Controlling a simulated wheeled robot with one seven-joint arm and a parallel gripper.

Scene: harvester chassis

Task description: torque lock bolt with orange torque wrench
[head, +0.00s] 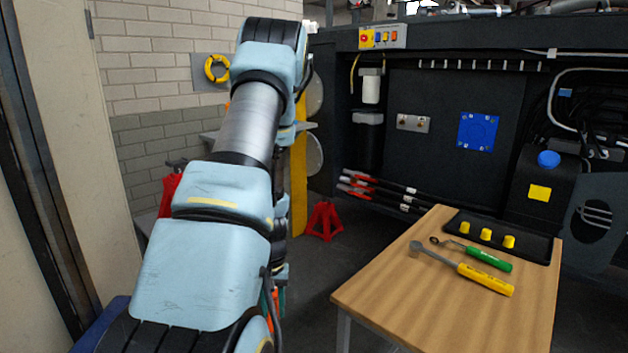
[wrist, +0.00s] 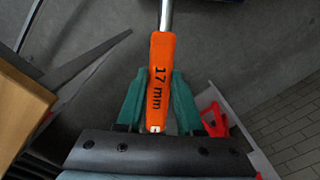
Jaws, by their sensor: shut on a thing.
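My gripper (wrist: 160,76) is shut on the orange torque wrench (wrist: 161,95), its green fingers on both sides of the handle. The handle reads "17 mm" and its metal shaft runs out of the top of the wrist view, so the wrench head is hidden. In the head view my arm covers most of the gripper; a sliver of orange wrench (head: 275,299) shows low beside it. On the dark chassis are a blue plate (head: 478,131) with small corner fasteners and a grey plate (head: 413,123) with two brass-coloured fittings. I cannot tell which is the lock bolt.
A wooden table (head: 385,285) at right holds a yellow-handled tool (head: 485,279), a green-handled tool (head: 488,258) and a black tray (head: 540,248) with three yellow caps. A red stand (head: 324,221) and red-tipped rods (head: 370,182) are near the chassis. Floor between arm and table is clear.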

